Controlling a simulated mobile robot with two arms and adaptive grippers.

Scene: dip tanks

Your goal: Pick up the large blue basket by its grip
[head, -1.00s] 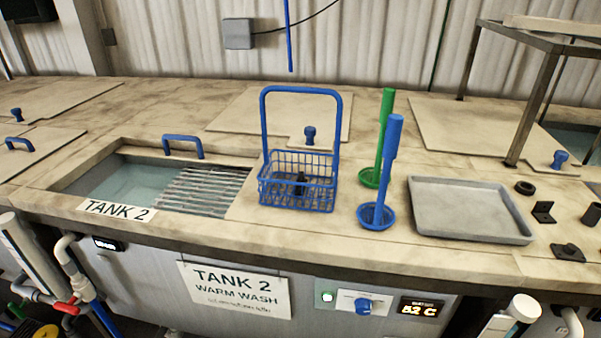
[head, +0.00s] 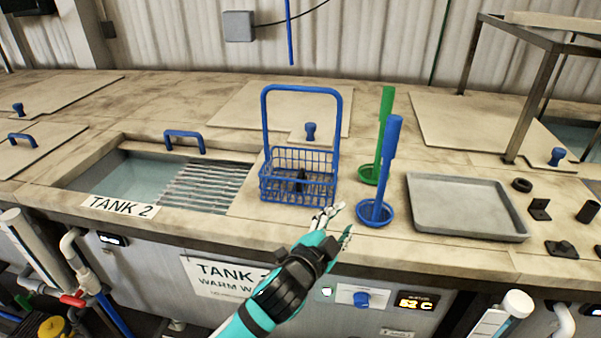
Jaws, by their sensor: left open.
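The large blue basket (head: 299,176) is a wire basket standing upright on the counter, right of the open Tank 2. Its tall hoop handle rises above it, with the grip as the top bar (head: 301,89). A dark object (head: 300,181) lies inside the basket. My left gripper (head: 338,222) is open and empty, in front of the basket's lower right corner and well below the grip. It appears apart from the basket. My right gripper is out of view.
A blue ladle-like tool (head: 389,165) and a green one (head: 384,135) stand right of the basket. A grey tray (head: 465,207) and several small black parts lie farther right. Tank 2 (head: 135,178) is open at left, with a metal rack (head: 205,186). A metal frame (head: 535,90) stands at back right.

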